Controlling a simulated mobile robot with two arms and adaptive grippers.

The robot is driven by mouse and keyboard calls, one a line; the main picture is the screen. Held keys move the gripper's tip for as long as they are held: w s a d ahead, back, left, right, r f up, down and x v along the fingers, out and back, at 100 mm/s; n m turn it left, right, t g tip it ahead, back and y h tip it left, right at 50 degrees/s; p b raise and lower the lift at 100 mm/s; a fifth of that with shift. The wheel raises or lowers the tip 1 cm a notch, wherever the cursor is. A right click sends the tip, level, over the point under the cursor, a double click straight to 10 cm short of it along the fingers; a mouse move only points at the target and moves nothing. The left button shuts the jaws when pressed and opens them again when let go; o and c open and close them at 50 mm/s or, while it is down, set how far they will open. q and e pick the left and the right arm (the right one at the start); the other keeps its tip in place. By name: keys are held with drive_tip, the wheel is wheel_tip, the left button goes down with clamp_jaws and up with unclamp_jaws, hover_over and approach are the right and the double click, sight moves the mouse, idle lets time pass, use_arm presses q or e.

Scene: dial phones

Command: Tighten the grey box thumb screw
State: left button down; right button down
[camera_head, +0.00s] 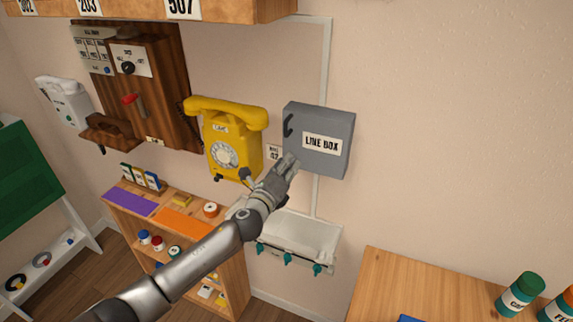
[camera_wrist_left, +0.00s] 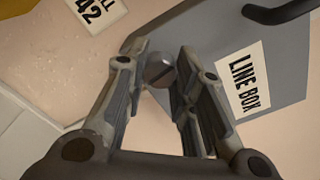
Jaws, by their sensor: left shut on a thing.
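The grey box (camera_head: 320,122), labelled LINE BOX, is fixed to the wall right of the yellow dial phone. It also fills the upper right of the left wrist view (camera_wrist_left: 285,60). My left gripper (camera_head: 289,161) reaches up to the lower left corner of the box's front. In the left wrist view, a round grey thumb screw with a slot (camera_wrist_left: 160,73) sits between the fingertips of my left gripper (camera_wrist_left: 163,72), which is shut on it. In the head view the screw is hidden behind the fingers. My right gripper is not in view.
The yellow dial phone (camera_head: 228,128) hangs left of the box. A small wall label (camera_head: 274,152) is close by. A white tray (camera_head: 305,240) with teal hooks is below the box. A wooden table (camera_head: 420,285) with bottles stands at lower right. The wall right of the box is bare.

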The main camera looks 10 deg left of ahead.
use_arm(q)
drive_tip(key=shift+f+m, duration=0.1)
drive_tip(key=shift+m, duration=0.8)
drive_tip(key=c, duration=1.2)
unclamp_jaws()
drive_tip(key=shift+o, duration=0.2)
drive_tip(key=s+a, duration=0.2)
drive_tip(key=s, duration=0.9)
drive_tip(key=shift+s, duration=0.4)
drive_tip(key=shift+a, duration=0.1)
